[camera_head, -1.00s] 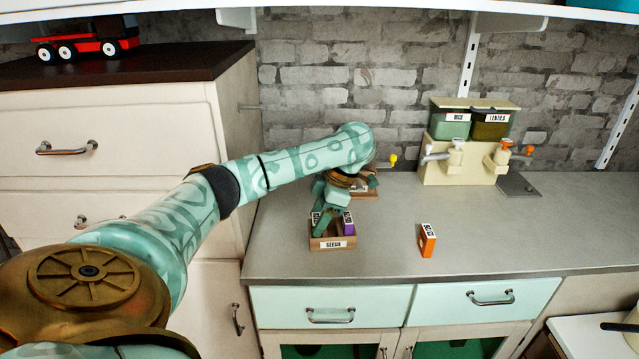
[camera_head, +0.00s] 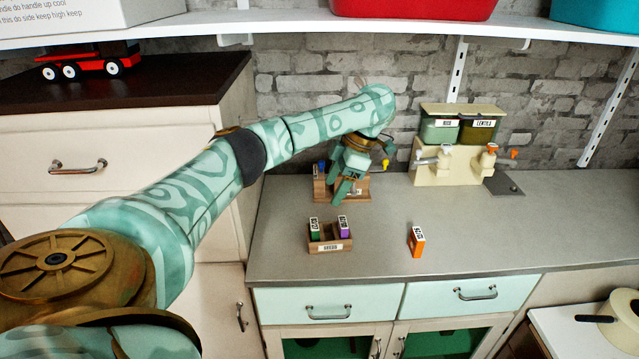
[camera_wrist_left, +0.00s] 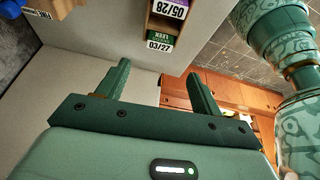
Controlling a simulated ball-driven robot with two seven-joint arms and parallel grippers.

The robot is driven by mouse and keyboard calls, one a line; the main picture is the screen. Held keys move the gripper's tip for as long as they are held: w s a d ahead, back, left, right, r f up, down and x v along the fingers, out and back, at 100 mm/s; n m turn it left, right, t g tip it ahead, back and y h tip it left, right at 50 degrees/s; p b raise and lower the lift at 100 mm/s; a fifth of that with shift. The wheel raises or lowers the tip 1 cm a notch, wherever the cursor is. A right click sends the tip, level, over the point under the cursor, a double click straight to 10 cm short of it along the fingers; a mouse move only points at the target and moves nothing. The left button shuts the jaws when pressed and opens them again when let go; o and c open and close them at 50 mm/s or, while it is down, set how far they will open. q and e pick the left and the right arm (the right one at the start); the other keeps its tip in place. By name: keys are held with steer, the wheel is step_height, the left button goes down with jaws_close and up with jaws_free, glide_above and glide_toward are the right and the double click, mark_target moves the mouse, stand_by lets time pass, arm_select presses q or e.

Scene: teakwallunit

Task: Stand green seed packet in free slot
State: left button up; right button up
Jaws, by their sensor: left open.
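The green seed packet (camera_head: 314,229) stands upright in the left slot of the wooden seeds box (camera_head: 330,248) on the counter. A purple packet (camera_head: 343,227) stands in the box's right part. My left gripper (camera_head: 345,190) is above the counter behind the box, apart from the packet. Its two fingers (camera_wrist_left: 160,88) are spread with nothing between them. My right gripper is not in view.
An orange packet (camera_head: 416,242) stands on the counter right of the box. A wooden holder (camera_head: 320,190) with a blue item is behind, partly hidden by my gripper. A cream dispenser (camera_head: 430,165) stands at the back right. The counter between is clear.

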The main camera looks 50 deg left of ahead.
arm_select(q)
steer(key=shift+w+r, duration=0.1)
steer(key=shift+r, duration=0.15)
